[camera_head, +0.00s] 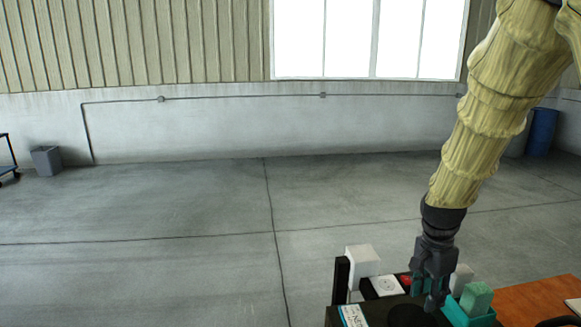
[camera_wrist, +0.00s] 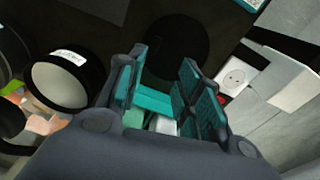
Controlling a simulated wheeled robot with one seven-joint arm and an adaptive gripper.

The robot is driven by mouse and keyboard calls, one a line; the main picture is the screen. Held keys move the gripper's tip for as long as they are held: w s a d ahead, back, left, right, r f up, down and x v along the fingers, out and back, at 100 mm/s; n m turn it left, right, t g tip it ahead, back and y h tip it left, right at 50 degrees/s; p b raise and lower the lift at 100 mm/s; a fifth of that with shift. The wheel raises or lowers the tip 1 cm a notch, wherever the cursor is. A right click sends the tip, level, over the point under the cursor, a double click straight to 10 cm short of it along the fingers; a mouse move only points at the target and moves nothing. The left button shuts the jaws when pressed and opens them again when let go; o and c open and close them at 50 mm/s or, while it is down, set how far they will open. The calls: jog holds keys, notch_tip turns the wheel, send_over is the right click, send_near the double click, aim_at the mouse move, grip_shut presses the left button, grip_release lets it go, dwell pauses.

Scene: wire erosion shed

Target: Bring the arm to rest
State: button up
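My gripper (camera_head: 432,292) points down over the dark work surface (camera_head: 376,306) at the lower right of the head view. In the wrist view my gripper (camera_wrist: 165,80) has its two teal-padded fingers spread apart, with nothing visibly clamped between them. My arm, in a yellowish wrinkled sleeve, hangs down from the upper right. A teal tray (camera_head: 456,313) stands just right of the gripper, with a pale green block (camera_head: 477,298) in it. I cannot tell whether the fingers touch anything.
A white box (camera_head: 362,262), a black upright piece (camera_head: 341,279) and a white socket plate (camera_head: 387,286) stand close left of the gripper. A dark round disc (camera_head: 408,315) lies in front. A wooden board (camera_head: 532,300) is at right.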

jog(key=shift+w+a+f+n+y+b, duration=0.15)
jog(key=shift+w+a+f+n, duration=0.75)
jog(key=shift+a+n, duration=1.05)
jog(key=shift+w+a+f+n+y+b, duration=0.15)
jog(key=shift+w+a+f+n, duration=0.45)
jog(key=shift+w+a+n, duration=1.2)
jog(key=shift+w+a+f+n+b, duration=0.3)
jog(key=shift+a+f+n, duration=0.75)
jog(key=shift+a, duration=1.6)
jog(key=shift+r+n, duration=0.25)
jog(key=shift+n, duration=0.05)
